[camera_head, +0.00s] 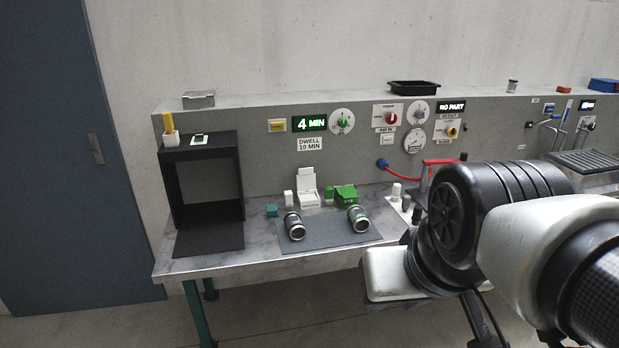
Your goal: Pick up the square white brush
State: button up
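I cannot single out the square white brush with certainty. Small white things stand on the workbench (215,259): a small white upright piece (289,199), an open white box (308,198), and a white-topped piece (396,191) farther right, near my arm. They are too small to tell whether any is a brush. My arm fills the right foreground and hides part of the bench's right side. Its fingers do not show, so I cannot see what my gripper holds, if anything.
Two metal cylinders (295,228) (358,219) lie on a grey mat (322,235). A green box (345,193) and a teal block (271,210) sit behind. A black open booth (240,185) stands left, with a white cup (171,138) on top. A red-handled frame (440,162) stands right.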

aim_at(288, 195)
jog(key=i+j+z, duration=0.1)
jog(key=i, duration=0.4)
jog(key=i+j, duration=0.1)
jog(key=i, duration=0.4)
jog(key=i+j+z, duration=0.15)
jog(key=i, duration=0.3)
